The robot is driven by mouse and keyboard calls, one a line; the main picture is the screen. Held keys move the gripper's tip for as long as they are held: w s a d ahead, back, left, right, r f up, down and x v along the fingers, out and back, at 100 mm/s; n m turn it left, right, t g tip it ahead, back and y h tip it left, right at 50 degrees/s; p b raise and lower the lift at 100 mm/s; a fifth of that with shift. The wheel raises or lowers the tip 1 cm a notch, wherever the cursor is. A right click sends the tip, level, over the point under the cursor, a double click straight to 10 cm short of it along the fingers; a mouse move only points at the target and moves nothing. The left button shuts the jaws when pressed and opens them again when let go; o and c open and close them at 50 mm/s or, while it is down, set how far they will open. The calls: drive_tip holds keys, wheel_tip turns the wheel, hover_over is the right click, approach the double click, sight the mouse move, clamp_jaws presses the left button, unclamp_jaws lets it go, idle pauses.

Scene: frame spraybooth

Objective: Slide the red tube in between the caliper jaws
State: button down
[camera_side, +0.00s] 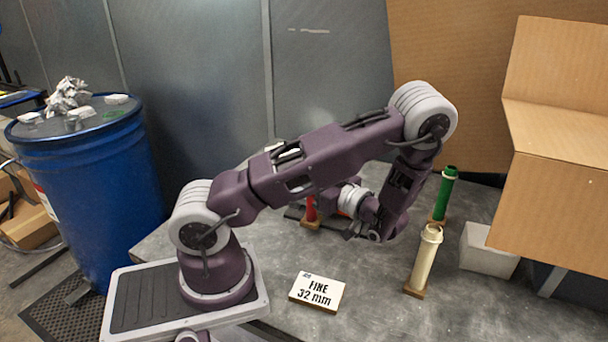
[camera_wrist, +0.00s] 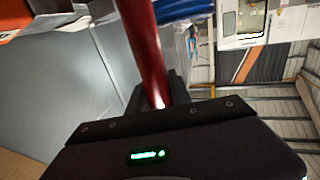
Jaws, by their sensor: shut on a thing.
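The red tube (camera_wrist: 146,45) runs from the top of the wrist view down between the dark fingers of my gripper (camera_wrist: 158,92), which is shut on it. In the side view a short part of the red tube (camera_side: 310,208) shows below my forearm, above a small brown base (camera_side: 310,223). I cannot tell whether the tube touches that base. My arm hides its upper part and most of my gripper in the side view. I cannot make out the caliper jaws clearly; a dark bar (camera_side: 293,214) lies beside the red tube.
A cream tube (camera_side: 426,258) and a green tube (camera_side: 444,198) stand on brown bases to the right. A pale block (camera_side: 488,249) and cardboard box (camera_side: 550,190) are at right.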

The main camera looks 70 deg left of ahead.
drive_tip(key=shift+w+a, duration=1)
drive_tip(key=shift+a, duration=0.15)
drive_tip(key=shift+w+a, duration=0.95)
drive_tip(key=shift+a, duration=0.2)
idle(0.4)
drive_tip(key=c, duration=1.1)
unclamp_jaws()
drive_tip(key=w+d+r, duration=0.2)
drive_tip(key=d+r, duration=0.2)
drive_tip(key=r, duration=0.3)
drive_tip(key=shift+w+d, duration=0.15)
drive_tip(key=shift+d, duration=0.1)
